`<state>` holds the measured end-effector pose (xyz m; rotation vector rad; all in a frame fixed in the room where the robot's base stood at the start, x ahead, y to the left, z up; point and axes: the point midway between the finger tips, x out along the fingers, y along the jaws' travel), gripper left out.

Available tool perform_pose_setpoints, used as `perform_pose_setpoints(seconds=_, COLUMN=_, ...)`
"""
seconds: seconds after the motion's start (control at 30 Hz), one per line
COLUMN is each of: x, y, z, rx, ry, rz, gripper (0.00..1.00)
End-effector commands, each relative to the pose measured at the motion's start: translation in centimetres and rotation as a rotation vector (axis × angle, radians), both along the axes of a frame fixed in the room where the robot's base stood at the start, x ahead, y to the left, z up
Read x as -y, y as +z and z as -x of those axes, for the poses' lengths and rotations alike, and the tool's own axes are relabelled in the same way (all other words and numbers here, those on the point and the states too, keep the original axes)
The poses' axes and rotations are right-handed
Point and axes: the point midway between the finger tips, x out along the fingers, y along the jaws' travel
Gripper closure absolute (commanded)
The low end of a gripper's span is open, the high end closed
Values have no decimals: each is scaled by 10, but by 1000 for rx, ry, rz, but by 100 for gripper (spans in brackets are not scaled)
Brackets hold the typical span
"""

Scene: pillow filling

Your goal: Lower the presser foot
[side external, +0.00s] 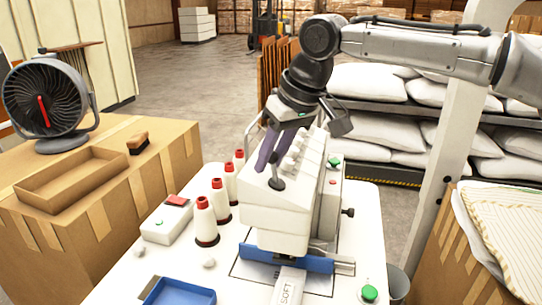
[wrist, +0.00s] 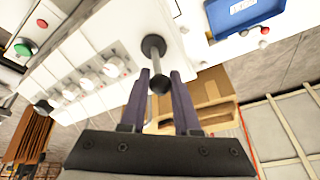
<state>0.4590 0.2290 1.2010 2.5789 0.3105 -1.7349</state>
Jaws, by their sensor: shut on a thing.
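The white sewing machine (side external: 290,215) stands on a white table. A dark lever with a round knob (side external: 278,184) sticks out of its head; in the wrist view the knob (wrist: 159,84) lies between the fingertips. My gripper (side external: 266,162) reaches down from above, its purple fingers shut on the lever knob. The fingers also show in the wrist view (wrist: 160,78), one on each side of the knob. The presser foot is too small and hidden to make out behind the blue bar (side external: 275,260). A white piece marked SOFT (side external: 289,287) lies at the front below the head.
Several thread cones (side external: 206,222) and a small box with a red top (side external: 167,220) stand left of the machine. A blue tray (side external: 178,291) and a green button (side external: 369,293) sit at the table front. A carton (side external: 108,190) with a fan stands left.

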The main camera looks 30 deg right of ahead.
Motion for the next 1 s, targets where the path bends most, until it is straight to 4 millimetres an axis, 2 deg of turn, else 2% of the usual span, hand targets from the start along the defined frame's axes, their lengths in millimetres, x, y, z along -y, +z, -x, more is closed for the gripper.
perform_pose_setpoints(seconds=0.27, x=4, y=2, z=4, rx=59, ry=-1, rz=-59, gripper=100)
perform_pose_setpoints(seconds=1.0, x=22, y=-1, z=22, rx=386, ry=-4, rz=-385, gripper=100)
